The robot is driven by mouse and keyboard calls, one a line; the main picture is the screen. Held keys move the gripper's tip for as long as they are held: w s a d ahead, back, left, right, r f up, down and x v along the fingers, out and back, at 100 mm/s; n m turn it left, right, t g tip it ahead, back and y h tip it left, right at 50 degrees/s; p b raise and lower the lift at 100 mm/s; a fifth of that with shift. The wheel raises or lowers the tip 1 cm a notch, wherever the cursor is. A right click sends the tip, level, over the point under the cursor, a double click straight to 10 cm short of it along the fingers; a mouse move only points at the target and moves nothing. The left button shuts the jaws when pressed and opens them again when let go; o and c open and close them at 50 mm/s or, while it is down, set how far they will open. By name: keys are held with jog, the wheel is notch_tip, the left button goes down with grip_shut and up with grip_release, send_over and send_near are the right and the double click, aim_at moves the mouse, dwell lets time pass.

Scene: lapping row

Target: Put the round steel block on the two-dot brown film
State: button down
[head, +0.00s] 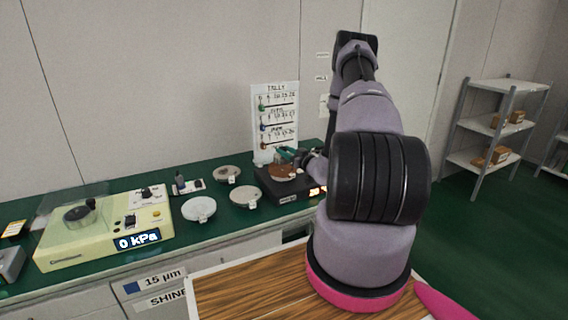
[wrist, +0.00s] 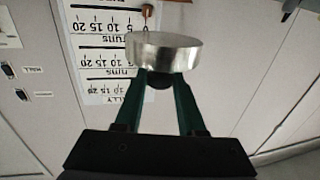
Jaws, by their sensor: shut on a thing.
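The round steel block (wrist: 165,52) is a short, shiny disc in the wrist view, at the tips of my gripper (wrist: 161,80). The green fingers are shut on a dark knob-like part at its near side. In the head view my gripper (head: 288,154) is above or beside a brown disc (head: 283,173) on a black unit; I cannot tell the gap, and the block is not clear there. Other round discs on the green bench are a grey-brown one (head: 227,174), a beige one (head: 246,196) and a white one (head: 199,208). Dot marks are too small to read.
A cream machine (head: 100,235) reading 0 kPa stands at the left of the bench. A white tally board (head: 275,120) stands behind the black unit (head: 285,193); it also fills part of the wrist view (wrist: 105,55). A small dark item (head: 180,184) stands behind the white disc.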

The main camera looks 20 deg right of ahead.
aim_at(286, 161)
jog(key=shift+d+f, duration=0.1)
jog(key=shift+f, duration=2.1)
jog(key=shift+f, duration=0.15)
jog(key=c, duration=0.5)
grip_release()
